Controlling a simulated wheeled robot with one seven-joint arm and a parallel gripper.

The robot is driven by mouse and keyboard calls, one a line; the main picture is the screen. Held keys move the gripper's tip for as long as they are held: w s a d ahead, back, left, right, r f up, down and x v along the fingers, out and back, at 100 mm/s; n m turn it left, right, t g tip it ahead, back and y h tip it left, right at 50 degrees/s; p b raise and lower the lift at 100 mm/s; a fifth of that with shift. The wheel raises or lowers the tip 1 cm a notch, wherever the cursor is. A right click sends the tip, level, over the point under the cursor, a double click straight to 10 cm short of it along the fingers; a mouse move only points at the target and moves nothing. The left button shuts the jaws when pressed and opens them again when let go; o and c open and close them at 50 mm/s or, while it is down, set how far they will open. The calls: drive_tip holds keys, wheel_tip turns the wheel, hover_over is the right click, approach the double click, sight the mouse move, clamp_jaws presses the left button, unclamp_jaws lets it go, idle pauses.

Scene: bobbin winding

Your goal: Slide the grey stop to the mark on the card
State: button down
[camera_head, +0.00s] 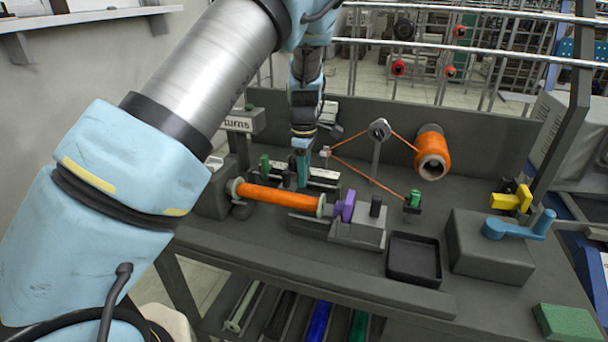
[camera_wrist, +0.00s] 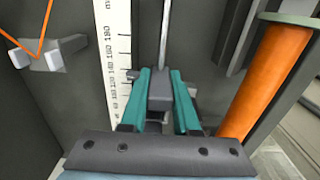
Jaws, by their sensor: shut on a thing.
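The grey stop (camera_wrist: 160,90) is a small block on a thin metal rod, seen in the wrist view. My gripper (camera_wrist: 160,76) has its two teal fingers on either side of the block and is shut on it. A white strip scale (camera_wrist: 116,50) with printed numbers runs along the left of the stop. A small dark piece (camera_wrist: 132,75) lies between the strip and the left finger. I cannot make out a mark on the strip. In the head view my gripper (camera_head: 302,165) is low behind the orange bobbin (camera_head: 275,197) and hides the stop.
An orange thread spool (camera_head: 432,152) stands at the back right, its thread running over a guide (camera_head: 379,130). A purple piece (camera_head: 345,206), a black tray (camera_head: 414,258) and a blue crank (camera_head: 520,226) are to the right. A box lettered "turns" (camera_head: 240,121) is at the left.

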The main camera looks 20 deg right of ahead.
drive_tip(key=shift+s+r+p, duration=0.1)
drive_tip(key=shift+s+p, duration=0.05)
drive_tip(key=shift+p, duration=0.15)
drive_tip(key=shift+s+d, duration=0.1)
drive_tip(key=shift+d, duration=0.15)
drive_tip(key=c, duration=0.9)
unclamp_jaws()
wheel_tip(320, 180, up, 11)
drive_tip(key=shift+f+b, duration=0.2)
drive_tip(key=shift+b, duration=0.6)
